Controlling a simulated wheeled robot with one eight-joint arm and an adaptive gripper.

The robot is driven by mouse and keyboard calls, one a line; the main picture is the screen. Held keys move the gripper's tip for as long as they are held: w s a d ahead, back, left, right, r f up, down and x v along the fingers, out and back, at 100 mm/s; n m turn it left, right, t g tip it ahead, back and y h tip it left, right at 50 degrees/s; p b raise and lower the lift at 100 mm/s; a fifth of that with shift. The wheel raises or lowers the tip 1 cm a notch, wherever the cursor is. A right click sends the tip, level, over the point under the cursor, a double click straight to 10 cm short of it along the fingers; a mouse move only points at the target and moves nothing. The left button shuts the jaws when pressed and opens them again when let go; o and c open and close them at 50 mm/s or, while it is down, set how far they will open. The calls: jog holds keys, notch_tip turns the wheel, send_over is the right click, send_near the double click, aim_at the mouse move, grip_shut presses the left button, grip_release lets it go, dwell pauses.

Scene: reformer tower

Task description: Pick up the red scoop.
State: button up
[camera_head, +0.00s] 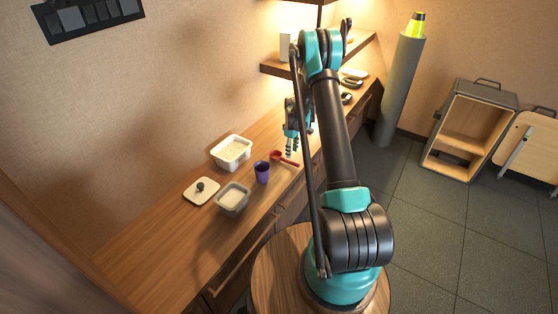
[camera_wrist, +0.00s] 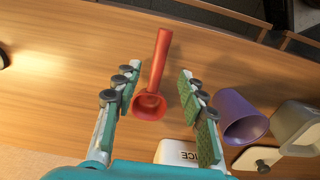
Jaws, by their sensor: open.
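The red scoop (camera_head: 281,158) lies on the wooden counter, to the right of a purple cup in the head view. In the wrist view the scoop (camera_wrist: 151,92) lies between my fingers, its bowl towards the palm and its handle pointing up and away. My gripper (camera_head: 289,149) is over the counter just above the scoop. In the wrist view my gripper (camera_wrist: 157,92) is open, with a finger on each side of the scoop and gaps on both sides. Nothing is held.
The purple cup (camera_wrist: 240,116) stands close to my right finger in the wrist view. A white container (camera_head: 231,152), a grey container (camera_head: 233,198) and a lid with a dark knob (camera_head: 201,190) are on the counter (camera_head: 160,237). A shelf (camera_head: 275,70) hangs above its far end.

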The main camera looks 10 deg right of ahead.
aim_at(291, 161)
jog(key=shift+w+a+f, duration=0.1)
jog(key=shift+f, duration=1.65)
jog(key=shift+w+a+f, duration=0.1)
jog(key=shift+f, duration=1.6)
grip_shut()
